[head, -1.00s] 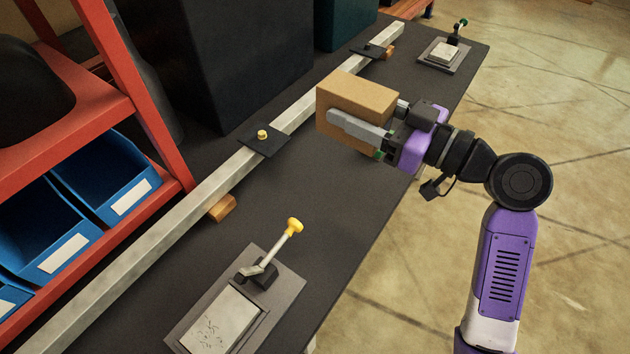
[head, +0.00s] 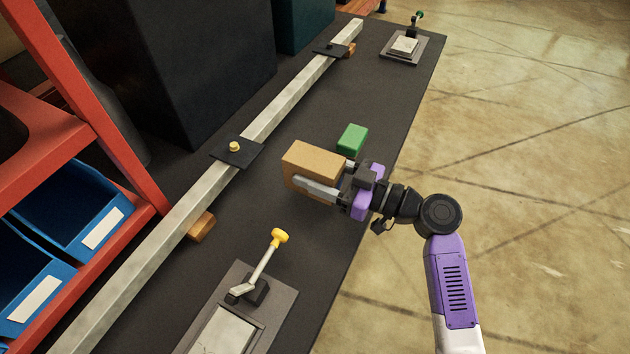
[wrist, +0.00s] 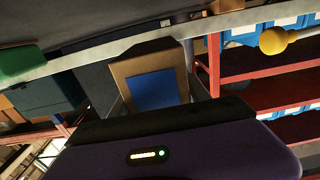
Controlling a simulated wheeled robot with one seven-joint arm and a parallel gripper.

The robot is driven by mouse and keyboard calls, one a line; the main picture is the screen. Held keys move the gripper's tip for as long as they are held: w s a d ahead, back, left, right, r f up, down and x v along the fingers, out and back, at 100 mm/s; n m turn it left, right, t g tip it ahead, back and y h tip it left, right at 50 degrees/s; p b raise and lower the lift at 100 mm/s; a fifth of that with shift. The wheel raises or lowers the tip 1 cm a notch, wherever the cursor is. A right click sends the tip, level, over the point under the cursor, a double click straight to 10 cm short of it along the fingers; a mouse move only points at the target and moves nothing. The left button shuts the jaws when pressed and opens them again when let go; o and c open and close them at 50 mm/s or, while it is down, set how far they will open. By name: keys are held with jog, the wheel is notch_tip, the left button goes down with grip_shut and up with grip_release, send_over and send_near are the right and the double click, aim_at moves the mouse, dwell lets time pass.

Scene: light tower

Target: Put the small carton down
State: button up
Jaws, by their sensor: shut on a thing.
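The small carton (head: 314,164) is a brown box in the head view, over the middle of the dark bench (head: 345,232). My gripper (head: 326,184) is shut on it from the right, with a grey finger along its near side. I cannot tell whether its underside touches the bench. In the wrist view the carton (wrist: 137,67) is straight ahead between the fingers, and a blue patch (wrist: 153,90) shows on its face.
A green block (head: 351,139) lies just behind the carton. A long metal bar (head: 285,106) runs along the bench to the left. A yellow-knobbed lever (head: 262,262) on a plate stands in front, and a green-knobbed one (head: 412,28) at the far end. Red shelving with blue bins (head: 60,215) is at left.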

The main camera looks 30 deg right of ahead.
jog(key=shift+f, duration=2.05)
jog(key=shift+f, duration=0.1)
jog(key=o, duration=1.5)
jog(key=b+v, duration=0.2)
jog(key=v, duration=1)
